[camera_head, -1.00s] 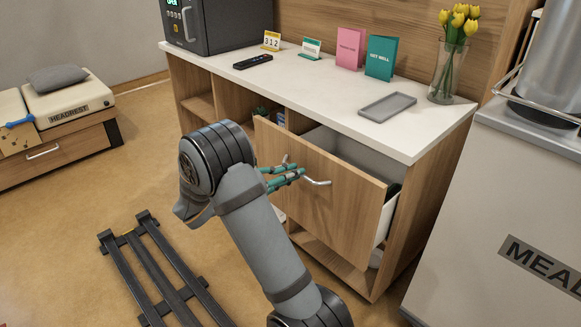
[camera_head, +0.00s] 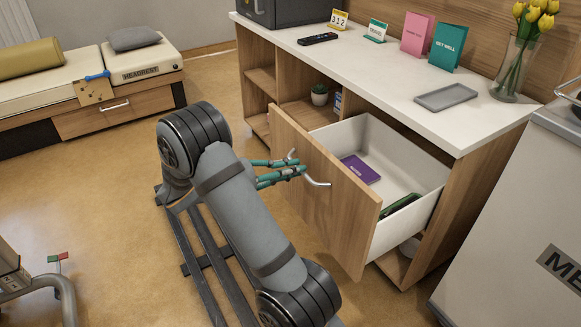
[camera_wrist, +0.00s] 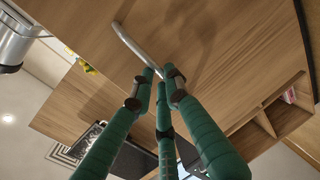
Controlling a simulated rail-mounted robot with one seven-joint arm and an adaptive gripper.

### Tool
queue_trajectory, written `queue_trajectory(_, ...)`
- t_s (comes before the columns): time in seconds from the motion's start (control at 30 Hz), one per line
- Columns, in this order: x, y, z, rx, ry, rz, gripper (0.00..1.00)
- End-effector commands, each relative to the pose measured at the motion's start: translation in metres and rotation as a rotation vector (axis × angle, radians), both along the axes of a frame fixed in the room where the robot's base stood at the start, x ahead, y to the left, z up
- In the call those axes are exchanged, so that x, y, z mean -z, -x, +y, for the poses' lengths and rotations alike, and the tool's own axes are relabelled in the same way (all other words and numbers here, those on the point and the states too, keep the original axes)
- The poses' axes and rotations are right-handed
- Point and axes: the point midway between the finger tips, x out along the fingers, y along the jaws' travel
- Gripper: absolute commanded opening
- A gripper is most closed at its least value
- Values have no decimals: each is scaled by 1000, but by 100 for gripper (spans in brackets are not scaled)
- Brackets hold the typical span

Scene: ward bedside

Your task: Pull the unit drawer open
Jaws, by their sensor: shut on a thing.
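The unit drawer (camera_head: 325,196) stands well out of the cabinet, with its wooden front facing my arm and its white inside showing. A purple booklet (camera_head: 360,169) and a dark green item (camera_head: 400,206) lie in it. My gripper (camera_head: 298,171), with green fingers, is shut on the bent metal drawer handle (camera_head: 318,183). In the wrist view my fingers (camera_wrist: 163,76) close at one end of the handle (camera_wrist: 134,46), against the wooden front. The exact contact is partly hidden by the fingers.
The white cabinet top (camera_head: 400,88) holds a grey tray (camera_head: 446,96), cards and a vase of tulips (camera_head: 518,50). A grey cart (camera_head: 510,215) stands close on the right. A bed (camera_head: 60,90) is at the back left. Open floor lies left of my arm.

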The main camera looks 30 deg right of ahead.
Motion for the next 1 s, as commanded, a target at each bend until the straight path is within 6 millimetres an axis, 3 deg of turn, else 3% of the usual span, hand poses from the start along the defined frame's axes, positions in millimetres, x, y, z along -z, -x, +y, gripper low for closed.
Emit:
queue_trajectory(0.23, 0, 0, 0, 1, 0, -1, 0)
queue_trajectory(0.27, 0, 0, 0, 1, 0, -1, 16)
queue_trajectory(0.57, 0, 0, 0, 0, 0, -1, 33)
queue_trajectory(0.87, 0, 0, 1, -1, 0, -1, 34)
queue_trajectory(1.0, -3, -1, 12, -6, 0, -1, 34)
